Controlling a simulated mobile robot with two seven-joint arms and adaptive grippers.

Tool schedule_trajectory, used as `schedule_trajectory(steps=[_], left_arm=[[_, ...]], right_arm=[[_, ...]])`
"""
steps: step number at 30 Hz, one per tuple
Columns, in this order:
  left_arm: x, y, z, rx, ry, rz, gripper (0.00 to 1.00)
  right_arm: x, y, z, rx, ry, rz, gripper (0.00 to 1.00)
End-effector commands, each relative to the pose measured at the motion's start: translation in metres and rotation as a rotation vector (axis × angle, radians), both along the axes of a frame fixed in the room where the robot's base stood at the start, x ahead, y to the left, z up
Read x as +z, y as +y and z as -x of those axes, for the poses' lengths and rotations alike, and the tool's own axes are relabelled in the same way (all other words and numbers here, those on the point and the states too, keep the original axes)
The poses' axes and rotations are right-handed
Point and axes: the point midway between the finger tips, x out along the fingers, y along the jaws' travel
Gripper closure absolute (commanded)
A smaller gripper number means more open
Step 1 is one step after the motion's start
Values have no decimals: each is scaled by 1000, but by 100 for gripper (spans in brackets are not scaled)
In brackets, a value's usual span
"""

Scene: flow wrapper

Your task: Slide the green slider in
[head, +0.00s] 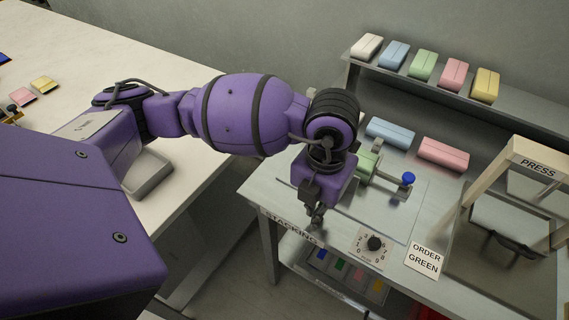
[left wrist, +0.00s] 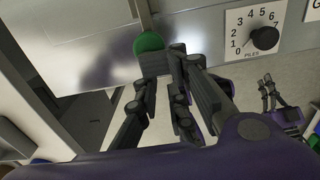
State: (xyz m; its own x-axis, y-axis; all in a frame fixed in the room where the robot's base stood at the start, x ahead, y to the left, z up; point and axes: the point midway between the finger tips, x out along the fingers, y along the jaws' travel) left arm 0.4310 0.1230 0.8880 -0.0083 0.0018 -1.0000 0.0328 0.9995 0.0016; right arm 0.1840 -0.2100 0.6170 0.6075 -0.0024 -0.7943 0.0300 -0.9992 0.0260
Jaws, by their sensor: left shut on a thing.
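The green slider's round knob (left wrist: 149,43) shows in the left wrist view at the front edge of the metal table, on a narrow bar running back from it. My left gripper (left wrist: 168,58) is shut on the knob, which sticks out partly beyond the fingertips. In the head view my left gripper (head: 316,218) points down at the table's front edge, near the STACKING label, and hides the green knob. My right gripper (left wrist: 272,92) shows small at the right of the left wrist view; its finger opening is unclear.
A blue knob (head: 408,179) stands on the table to the right of my arm, near a green block (head: 366,163). A PILES dial (head: 374,243) and an ORDER GREEN card (head: 424,258) lie right of the gripper. The press frame (head: 530,158) stands farther right.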

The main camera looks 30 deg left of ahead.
Motion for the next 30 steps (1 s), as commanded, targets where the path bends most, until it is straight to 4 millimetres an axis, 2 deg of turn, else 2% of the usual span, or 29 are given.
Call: schedule_trajectory(steps=[10,30], left_arm=[[1,2,-3,3,-3,-9,100],[4,-1,-24,-1,-10,-3,100]], right_arm=[[1,1,-1,-1,-2,-2,100],[-4,1,3,-1,5,-2,100]])
